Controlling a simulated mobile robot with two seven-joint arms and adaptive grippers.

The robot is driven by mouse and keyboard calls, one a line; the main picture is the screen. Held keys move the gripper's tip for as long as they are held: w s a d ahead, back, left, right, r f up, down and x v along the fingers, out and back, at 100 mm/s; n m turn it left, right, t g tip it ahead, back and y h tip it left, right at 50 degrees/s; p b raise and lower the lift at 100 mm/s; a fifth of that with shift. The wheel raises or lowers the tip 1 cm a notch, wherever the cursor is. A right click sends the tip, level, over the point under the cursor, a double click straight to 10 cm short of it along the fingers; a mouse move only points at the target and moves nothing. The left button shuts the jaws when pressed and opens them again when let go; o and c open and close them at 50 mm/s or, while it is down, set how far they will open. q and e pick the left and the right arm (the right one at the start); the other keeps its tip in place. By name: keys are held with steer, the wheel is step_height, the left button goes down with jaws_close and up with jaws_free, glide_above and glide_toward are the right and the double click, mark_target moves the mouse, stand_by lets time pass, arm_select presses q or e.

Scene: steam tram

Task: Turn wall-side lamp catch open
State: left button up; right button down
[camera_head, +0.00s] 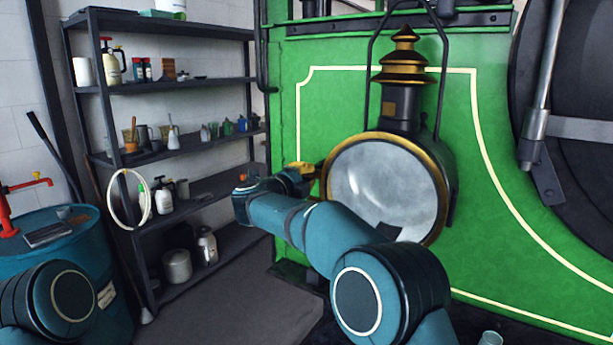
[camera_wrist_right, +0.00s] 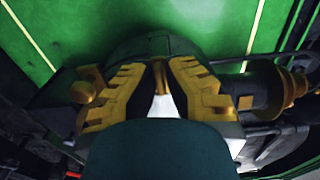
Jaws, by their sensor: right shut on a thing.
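The lamp (camera_head: 385,188) hangs on the green side of the tram, with a round glass, a brass rim and a stepped brass top. My right arm reaches across its lower left, and my right gripper (camera_head: 302,170) is at the lamp's left, wall-side edge. In the wrist view my right gripper's yellow fingers (camera_wrist_right: 158,90) are closed around a thin brass piece, the lamp catch (camera_wrist_right: 158,72), by a dark housing. The fingers cover most of the catch, so its angle is hard to tell. My left gripper is out of view; only part of that arm shows at lower left.
A dark shelf rack (camera_head: 165,85) with bottles, cans and a white hose coil stands left against the wall. A blue drum (camera_head: 105,265) with a red pump is at far left. A large dark wheel (camera_head: 580,130) is at right. The floor before the shelves is clear.

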steer(key=shift+d+r+n+p, duration=0.1)
steer(key=shift+r+n+p, duration=0.1)
steer(key=shift+n+p, duration=0.65)
steer(key=c, duration=1.1)
jaws_free()
steer(key=shift+w+f, duration=0.15)
steer(key=v, duration=1.2)
